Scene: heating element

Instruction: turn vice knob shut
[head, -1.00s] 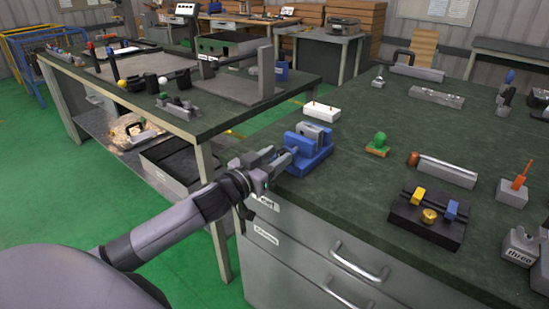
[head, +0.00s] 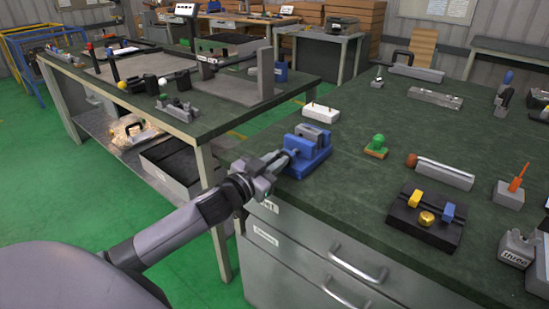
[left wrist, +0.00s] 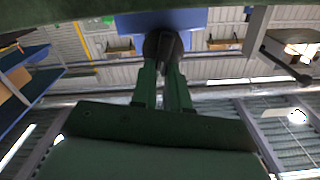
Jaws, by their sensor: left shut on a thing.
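The blue vice (head: 318,150) with grey jaws (head: 312,134) stands at the near left corner of the right-hand bench. My left gripper (head: 282,160) comes in from the left at the vice's near left side. It is shut on the vice knob, which the fingers mostly hide in the head view. In the left wrist view the dark round knob (left wrist: 163,44) sits between the fingertips of my left gripper (left wrist: 163,62), with part of the blue vice (left wrist: 190,18) behind it. The gap between the vice jaws is too small to judge. My right gripper is not in view.
A white block (head: 321,112) lies behind the vice. A green knob on a wooden base (head: 376,147) stands to its right. A black fixture (head: 425,218) with yellow and blue parts is nearer the front. Drawers (head: 300,255) sit below the bench edge, beside my arm.

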